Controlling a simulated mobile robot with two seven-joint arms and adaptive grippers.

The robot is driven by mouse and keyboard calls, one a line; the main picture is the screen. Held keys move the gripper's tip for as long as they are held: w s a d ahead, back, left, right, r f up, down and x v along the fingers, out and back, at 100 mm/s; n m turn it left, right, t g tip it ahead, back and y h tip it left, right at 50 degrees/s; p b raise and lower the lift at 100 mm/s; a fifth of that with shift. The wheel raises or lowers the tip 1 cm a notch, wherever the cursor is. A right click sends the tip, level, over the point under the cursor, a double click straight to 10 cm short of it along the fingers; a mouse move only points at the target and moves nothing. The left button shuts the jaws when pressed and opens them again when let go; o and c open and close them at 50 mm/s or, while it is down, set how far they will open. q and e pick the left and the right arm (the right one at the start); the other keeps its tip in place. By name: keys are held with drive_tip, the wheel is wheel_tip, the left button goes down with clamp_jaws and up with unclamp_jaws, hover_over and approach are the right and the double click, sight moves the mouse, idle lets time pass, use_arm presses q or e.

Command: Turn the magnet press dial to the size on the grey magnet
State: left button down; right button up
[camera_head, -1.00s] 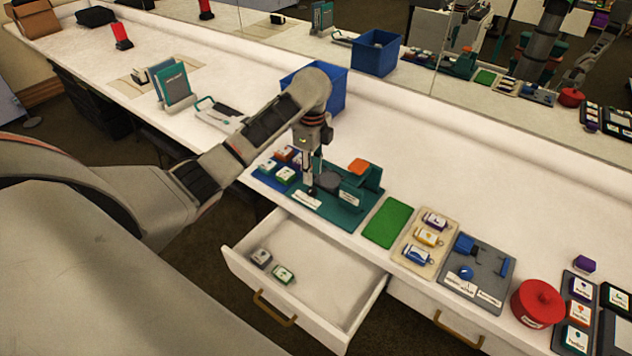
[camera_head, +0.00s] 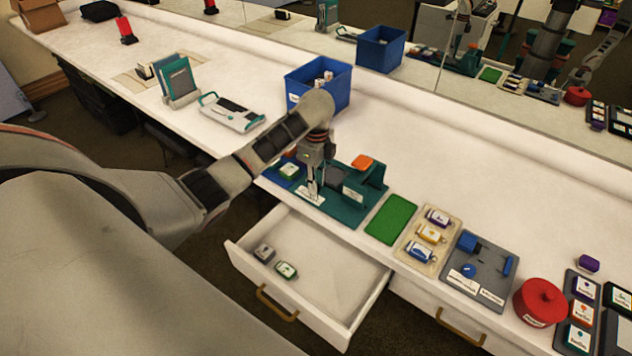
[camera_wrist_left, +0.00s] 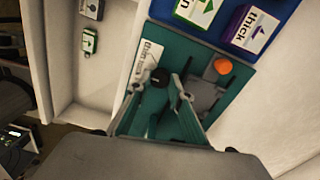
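The teal magnet press (camera_head: 342,212) stands on the counter behind the open drawer, with an orange part on top. In the left wrist view its base (camera_wrist_left: 205,62) carries a small round black knob (camera_wrist_left: 160,77), apparently the dial, beside a white label (camera_wrist_left: 148,58) with "thin" partly readable. My left gripper (camera_head: 313,194) points down over the press's front left. Its fingers (camera_wrist_left: 157,88) are apart on either side of the knob, with gaps showing; contact cannot be told. The grey magnet (camera_head: 264,253) lies in the drawer beside a green one (camera_head: 286,270); its print is too small to read. My right gripper is out of view.
A blue tray (camera_wrist_left: 225,42) with labelled blocks adjoins the press. The open drawer (camera_head: 330,277) juts out in front. A green mat (camera_head: 391,220), a beige tray (camera_head: 416,255), a grey fixture tray (camera_head: 490,285) and a red pot (camera_head: 539,302) line the counter to the right.

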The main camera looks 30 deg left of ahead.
use_arm(q)
drive_tip(key=shift+n, duration=0.3)
drive_tip(key=n, duration=0.5)
drive_tip(key=shift+a+n, duration=0.1)
drive_tip(key=shift+n, duration=0.2)
drive_tip(key=n, duration=0.5)
drive_tip(key=shift+n, duration=0.3)
drive_tip(key=c, duration=2.1)
unclamp_jaws()
